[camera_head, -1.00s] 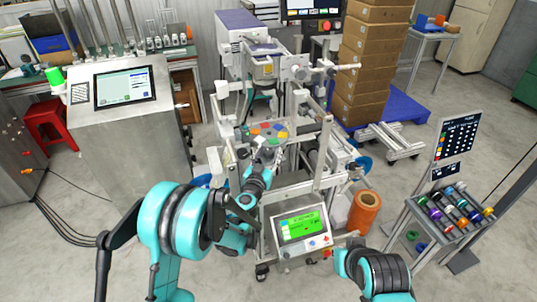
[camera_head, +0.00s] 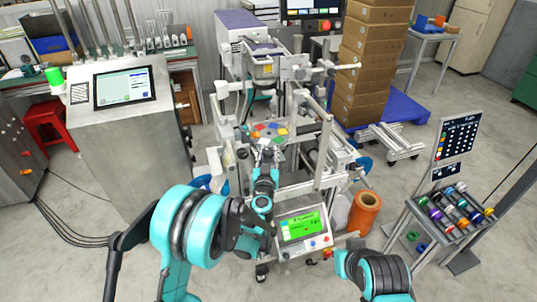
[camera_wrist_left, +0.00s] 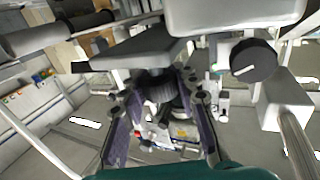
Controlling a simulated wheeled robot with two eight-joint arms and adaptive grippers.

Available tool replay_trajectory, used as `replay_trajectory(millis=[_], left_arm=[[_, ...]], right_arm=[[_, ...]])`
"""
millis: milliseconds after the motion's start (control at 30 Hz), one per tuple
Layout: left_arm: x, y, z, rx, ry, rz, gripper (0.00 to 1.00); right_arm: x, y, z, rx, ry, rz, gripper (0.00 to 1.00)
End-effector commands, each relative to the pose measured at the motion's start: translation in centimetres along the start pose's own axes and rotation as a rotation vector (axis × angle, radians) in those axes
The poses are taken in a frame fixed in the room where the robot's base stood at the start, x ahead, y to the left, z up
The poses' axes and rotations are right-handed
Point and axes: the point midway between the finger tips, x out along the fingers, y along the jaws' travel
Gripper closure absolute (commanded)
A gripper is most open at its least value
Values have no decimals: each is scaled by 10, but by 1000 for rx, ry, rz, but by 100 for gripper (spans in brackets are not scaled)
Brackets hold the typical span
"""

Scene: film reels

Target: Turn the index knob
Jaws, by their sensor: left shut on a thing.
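My left gripper (camera_wrist_left: 158,108) shows in the left wrist view with its two dark fingers on either side of a dark round knob (camera_wrist_left: 157,86) under a grey housing. The fingers are closed on this knob; the contact is partly in shadow. A second black knob with a white pointer line (camera_wrist_left: 254,60) sits to the right, apart from the fingers. In the head view my left gripper (camera_head: 268,156) reaches up to the machine just below a disc with coloured patches (camera_head: 268,131). The knob is hidden there.
A control panel with a green screen (camera_head: 301,227) stands close right of my left forearm. Machine uprights (camera_head: 322,155) stand close on the right. An orange roll (camera_head: 365,212) is on the floor, and a rack of coloured rolls (camera_head: 446,222) is farther right.

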Motion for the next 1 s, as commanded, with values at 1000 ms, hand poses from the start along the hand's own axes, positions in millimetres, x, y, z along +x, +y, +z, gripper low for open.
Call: replay_trajectory(millis=[1000], left_arm=[[0, 0, 0, 0, 0, -797, 99]], right_arm=[[4, 0, 3, 0, 0, 0, 100]])
